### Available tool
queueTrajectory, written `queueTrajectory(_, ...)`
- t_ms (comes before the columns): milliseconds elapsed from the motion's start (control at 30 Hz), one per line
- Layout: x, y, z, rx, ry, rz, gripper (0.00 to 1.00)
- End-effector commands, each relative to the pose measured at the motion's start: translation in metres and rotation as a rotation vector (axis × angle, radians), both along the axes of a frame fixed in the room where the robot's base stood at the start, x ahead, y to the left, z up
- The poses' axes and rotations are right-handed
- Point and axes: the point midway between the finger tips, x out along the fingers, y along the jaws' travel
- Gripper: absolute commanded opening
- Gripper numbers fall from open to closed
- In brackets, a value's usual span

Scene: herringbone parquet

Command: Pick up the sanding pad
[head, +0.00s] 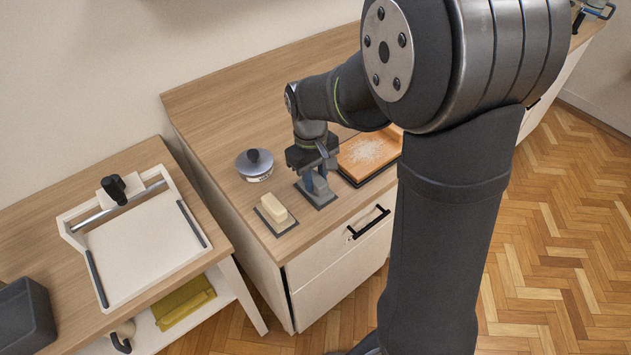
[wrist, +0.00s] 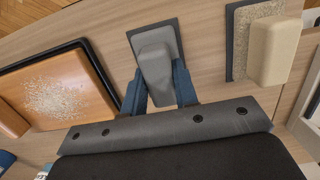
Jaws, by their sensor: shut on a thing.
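A grey block with a raised grip, which looks like the sanding pad (wrist: 157,62), is over a dark mat (wrist: 170,27) in the wrist view. My gripper (wrist: 158,82) has its blue fingers on both sides of the grip and is shut on it. In the head view my gripper (head: 316,188) points down at the mat (head: 325,201) near the counter's front edge, and the fingers partly hide the pad. The pad is on or very close to the mat; I cannot tell whether they touch.
A cream block with a speckled tan base (head: 273,208) lies on its own mat to the left. A round grey knobbed item (head: 254,164) stands behind it. An orange-brown tray with pale crumbs (head: 369,153) is to the right. A drawer handle (head: 369,222) is below.

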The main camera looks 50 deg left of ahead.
Motion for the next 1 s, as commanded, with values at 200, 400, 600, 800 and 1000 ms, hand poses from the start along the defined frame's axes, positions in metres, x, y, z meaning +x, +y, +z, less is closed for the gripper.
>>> queueTrajectory(200,0.000,0.001,0.009,0.003,-0.001,0.000,0.04)
queueTrajectory(400,0.000,0.001,0.041,0.005,-0.002,0.000,0.04)
queueTrajectory(600,0.027,-0.036,0.068,0.004,-0.002,-0.006,0.04)
queueTrajectory(800,0.052,-0.069,0.092,0.003,-0.002,-0.005,0.04)
queueTrajectory(1000,0.066,-0.089,0.106,0.001,0.000,-0.003,0.04)
